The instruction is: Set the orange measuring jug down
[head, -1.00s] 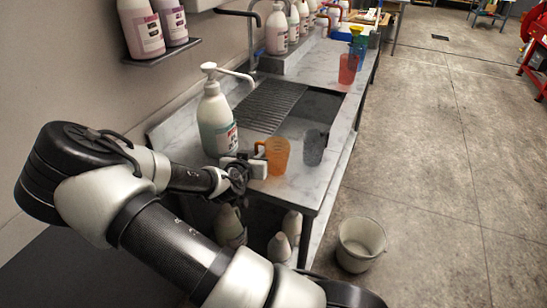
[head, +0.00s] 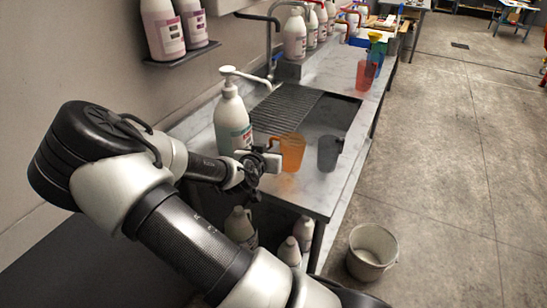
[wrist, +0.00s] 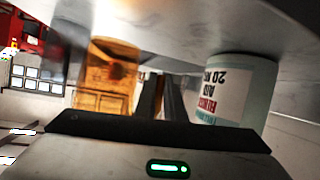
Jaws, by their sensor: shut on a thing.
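The orange measuring jug (head: 291,152) is upright at the near end of the marble counter, in the head view. Its handle side faces left, towards my gripper (head: 268,160). My gripper is shut on the jug at that side; the exact grip on the handle is hard to see. An orange reflection shows on the counter below the jug; I cannot tell whether its base touches the surface. In the wrist view the jug (wrist: 108,80) shows left of my close-set dark fingers (wrist: 160,97), its text blurred.
A white pump bottle (head: 232,122) stands close left of my gripper. A dark grey jug (head: 329,153) stands just right of the orange one. The counter (head: 310,190) is bare in front of them. A sink and ribbed drainer (head: 285,108) lie behind. A bucket (head: 371,252) is on the floor.

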